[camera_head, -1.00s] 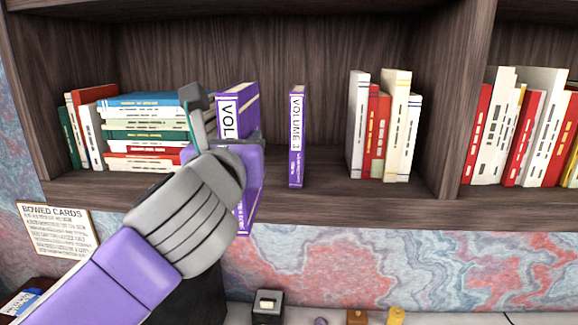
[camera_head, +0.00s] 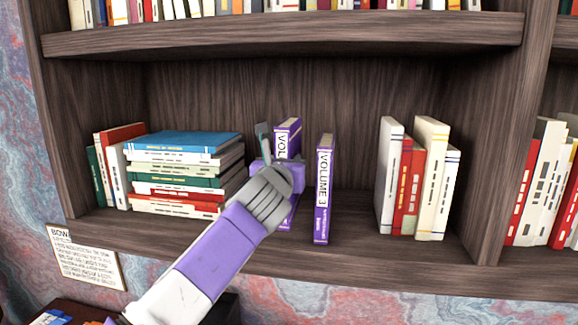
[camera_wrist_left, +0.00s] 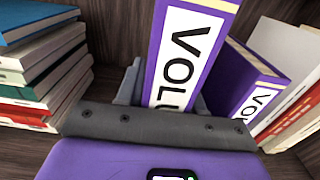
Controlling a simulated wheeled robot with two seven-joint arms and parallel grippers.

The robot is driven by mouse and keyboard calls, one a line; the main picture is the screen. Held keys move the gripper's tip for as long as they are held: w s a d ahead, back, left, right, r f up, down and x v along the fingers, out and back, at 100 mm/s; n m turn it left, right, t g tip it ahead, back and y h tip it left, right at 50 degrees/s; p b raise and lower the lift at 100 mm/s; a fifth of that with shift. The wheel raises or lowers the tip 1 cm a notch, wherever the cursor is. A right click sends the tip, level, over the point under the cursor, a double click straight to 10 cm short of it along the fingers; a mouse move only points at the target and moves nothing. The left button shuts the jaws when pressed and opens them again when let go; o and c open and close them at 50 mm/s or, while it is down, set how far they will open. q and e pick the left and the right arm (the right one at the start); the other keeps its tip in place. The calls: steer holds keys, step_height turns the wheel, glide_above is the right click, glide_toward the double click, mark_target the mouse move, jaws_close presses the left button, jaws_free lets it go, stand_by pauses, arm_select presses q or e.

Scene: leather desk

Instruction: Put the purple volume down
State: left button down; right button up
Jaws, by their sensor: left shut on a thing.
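My left gripper (camera_head: 277,160) is shut on a purple volume (camera_head: 288,136) inside the middle shelf bay. The volume is upright, its white label facing out and partly hidden by the gripper. Its lower end shows below the gripper, close to the shelf board; I cannot tell if it touches. Another purple book, Volume 3 (camera_head: 323,192), stands upright just to the right, with a narrow gap between them. In the left wrist view the held volume (camera_wrist_left: 190,50) rises between the fingers, with Volume 3 (camera_wrist_left: 240,80) to its right. My right gripper is not in view.
A stack of lying books (camera_head: 185,170) is left of the gripper, with upright books beyond it. Several upright books (camera_head: 417,180) stand at the right. The shelf board (camera_head: 355,235) is clear between Volume 3 and those. An upper shelf (camera_head: 290,32) runs above.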

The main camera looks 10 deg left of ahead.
arm_select(q)
steer(key=w+f, duration=0.2)
steer(key=f, duration=0.1)
steer(key=shift+w+f+p, duration=0.1)
steer(key=shift+f+p, duration=0.1)
steer(key=shift+p, duration=0.1)
stand_by(0.3)
steer(key=shift+f, duration=0.2)
steer(key=c, duration=0.7)
jaws_free()
steer(key=shift+r, duration=0.1)
